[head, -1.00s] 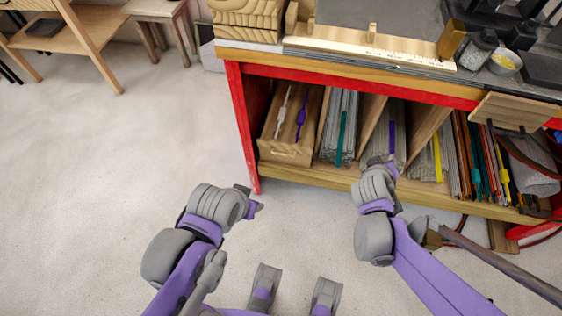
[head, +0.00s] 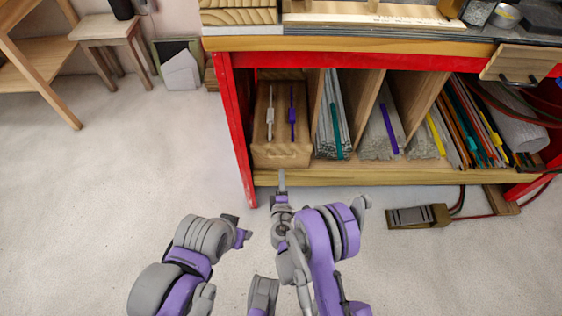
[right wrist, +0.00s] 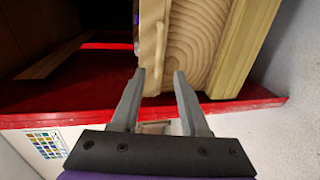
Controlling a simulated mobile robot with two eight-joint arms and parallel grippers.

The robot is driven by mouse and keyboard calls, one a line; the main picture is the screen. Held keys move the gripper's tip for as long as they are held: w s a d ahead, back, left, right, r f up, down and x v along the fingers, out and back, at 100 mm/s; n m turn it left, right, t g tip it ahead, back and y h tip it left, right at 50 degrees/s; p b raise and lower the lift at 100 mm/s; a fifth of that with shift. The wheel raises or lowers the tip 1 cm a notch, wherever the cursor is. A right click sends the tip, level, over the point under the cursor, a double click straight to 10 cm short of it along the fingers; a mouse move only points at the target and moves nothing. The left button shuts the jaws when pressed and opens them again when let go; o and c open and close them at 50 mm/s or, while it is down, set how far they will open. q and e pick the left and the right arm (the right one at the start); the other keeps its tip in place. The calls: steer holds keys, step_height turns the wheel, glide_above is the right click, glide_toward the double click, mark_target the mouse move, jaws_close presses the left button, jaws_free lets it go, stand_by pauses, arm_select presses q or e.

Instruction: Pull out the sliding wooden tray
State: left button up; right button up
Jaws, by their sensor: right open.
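The sliding wooden tray (head: 281,155) sits in the leftmost bay of the low shelf, holding a white rod (head: 270,115) and a purple rod (head: 292,112). Its grained front (right wrist: 197,45) and a slim pale handle (right wrist: 159,45) fill the upper middle of the right wrist view. My right gripper (head: 282,176) is in front of the tray. In the right wrist view its jaws (right wrist: 160,74) are open, with the handle just ahead between their lines; contact cannot be told. My left gripper (head: 240,230) hangs over the floor at lower left, apart from the tray; its opening is unclear.
The bench has a red frame (head: 238,130) with a post left of the tray. Wooden dividers and bundles of rods (head: 380,135) fill the bays to the right. A dark box (head: 418,216) and cables lie on the floor at right.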

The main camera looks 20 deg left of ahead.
steer(key=x, duration=0.9)
steer(key=shift+w+b, duration=0.3)
steer(key=shift+w, duration=0.1)
jaws_close()
stand_by(0.9)
